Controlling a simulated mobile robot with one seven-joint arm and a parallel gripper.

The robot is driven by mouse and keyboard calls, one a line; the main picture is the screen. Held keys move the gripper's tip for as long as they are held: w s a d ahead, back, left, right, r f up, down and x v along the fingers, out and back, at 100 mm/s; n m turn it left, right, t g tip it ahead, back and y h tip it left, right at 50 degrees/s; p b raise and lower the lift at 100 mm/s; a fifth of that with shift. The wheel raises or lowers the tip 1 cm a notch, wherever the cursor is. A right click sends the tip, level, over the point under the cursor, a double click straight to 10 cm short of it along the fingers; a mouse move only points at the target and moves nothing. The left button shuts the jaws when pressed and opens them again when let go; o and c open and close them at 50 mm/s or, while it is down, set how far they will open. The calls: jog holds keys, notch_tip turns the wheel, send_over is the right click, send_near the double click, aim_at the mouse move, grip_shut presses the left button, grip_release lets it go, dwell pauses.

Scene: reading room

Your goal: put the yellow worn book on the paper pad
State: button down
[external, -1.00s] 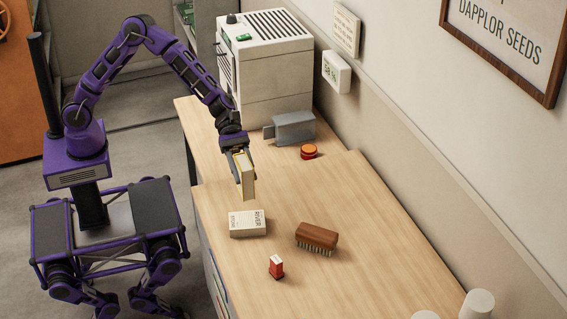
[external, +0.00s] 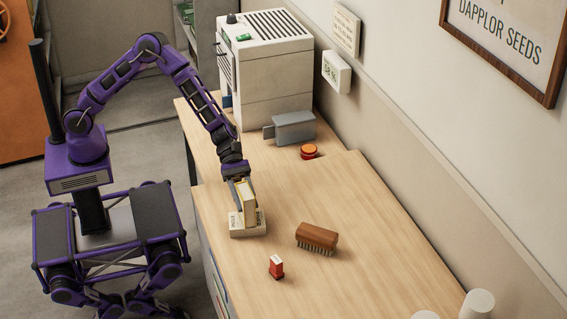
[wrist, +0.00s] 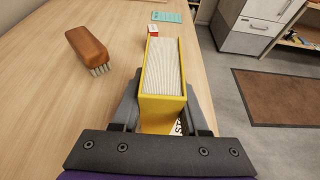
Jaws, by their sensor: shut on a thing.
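The yellow worn book (external: 249,204) is held upright in my gripper (external: 241,189), which is shut on it. In the wrist view the yellow book (wrist: 162,75) shows its yellow cover and pale page edges between the two fingers (wrist: 162,107). The paper pad (external: 241,231) is a whitish block with printed letters lying on the wooden table. The book's lower end is at the pad's top in the external view; I cannot tell if they touch. In the wrist view the book mostly hides the pad.
A brown brush (external: 317,238) lies right of the pad, and a small red-and-white box (external: 276,267) is in front. A grey metal piece (external: 293,128), an orange button (external: 309,152) and a large beige machine (external: 268,75) are farther back.

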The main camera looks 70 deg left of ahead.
jog(key=shift+f, duration=0.2)
jog(key=shift+c, duration=2.1)
grip_release()
jog(key=shift+r, duration=0.25)
jog(key=p+v, duration=0.1)
jog(key=v, duration=1.1)
jog(key=shift+f, duration=0.1)
